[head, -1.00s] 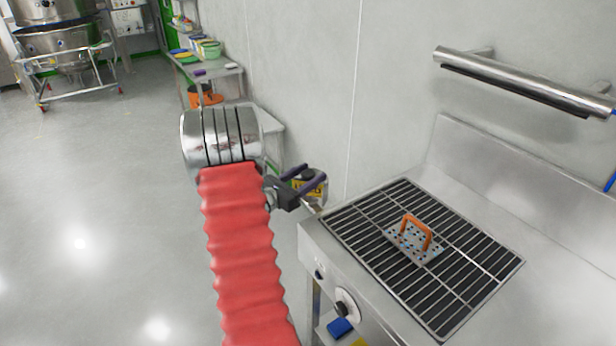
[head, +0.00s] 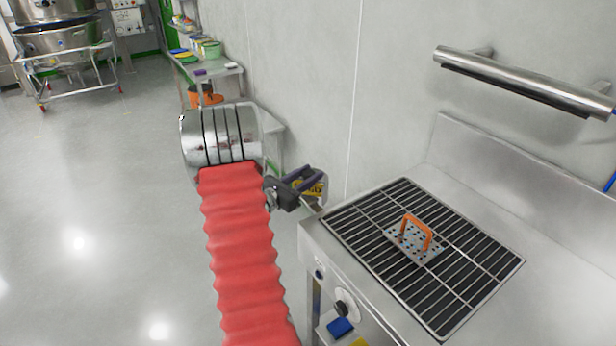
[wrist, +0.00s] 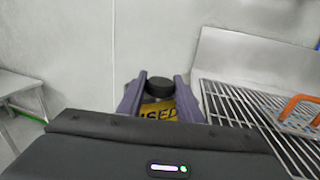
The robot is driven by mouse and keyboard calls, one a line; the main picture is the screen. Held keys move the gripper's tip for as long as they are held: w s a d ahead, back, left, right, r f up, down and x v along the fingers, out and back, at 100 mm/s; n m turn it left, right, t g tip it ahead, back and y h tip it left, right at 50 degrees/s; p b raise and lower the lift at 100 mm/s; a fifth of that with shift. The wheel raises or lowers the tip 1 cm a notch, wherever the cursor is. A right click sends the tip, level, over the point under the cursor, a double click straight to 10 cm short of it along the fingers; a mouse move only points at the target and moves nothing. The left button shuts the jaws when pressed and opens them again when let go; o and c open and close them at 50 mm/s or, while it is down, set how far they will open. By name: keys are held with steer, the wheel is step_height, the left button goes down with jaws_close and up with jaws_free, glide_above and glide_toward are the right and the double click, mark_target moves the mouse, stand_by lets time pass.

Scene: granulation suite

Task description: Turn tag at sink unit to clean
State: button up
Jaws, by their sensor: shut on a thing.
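The tag (wrist: 160,112) is a yellow plate with dark lettering, apparently "USED", below a round black knob (wrist: 159,88). In the head view the tag (head: 314,189) hangs at the left end of the steel sink unit (head: 309,236), partly covered by my gripper. My gripper (head: 305,178) has its purple fingers around the knob and upper tag, shut on it. In the wrist view the gripper (wrist: 158,92) has one finger on each side of the knob. The tag's lower part is hidden by the gripper body.
A black grate (head: 370,217) covers the unit's top, with a perforated plate with an orange handle (head: 416,229) on it. A steel rail (head: 525,83) juts from the wall above. A steel table (head: 211,72) stands farther back. Open floor lies left.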

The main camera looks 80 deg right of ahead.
steer(key=shift+s+d+n+t+h, duration=0.15)
steer(key=shift+n+t+h, duration=0.25)
steer(key=shift+n+t, duration=0.45)
steer(key=shift+r+n+t+h, duration=0.1)
steer(key=shift+n+t+h, duration=0.2)
steer(key=shift+n+t, duration=0.7)
steer(key=shift+n+t+h, duration=0.3)
steer(key=shift+n+t, duration=0.05)
steer(key=shift+t, duration=1.1)
steer(key=shift+n+t, duration=0.6)
steer(key=shift+t, duration=0.3)
steer(key=shift+w+n+t, duration=0.25)
steer(key=shift+n+t, duration=0.15)
steer(key=shift+t, duration=0.3)
steer(key=o, duration=1)
steer(key=shift+o, duration=0.2)
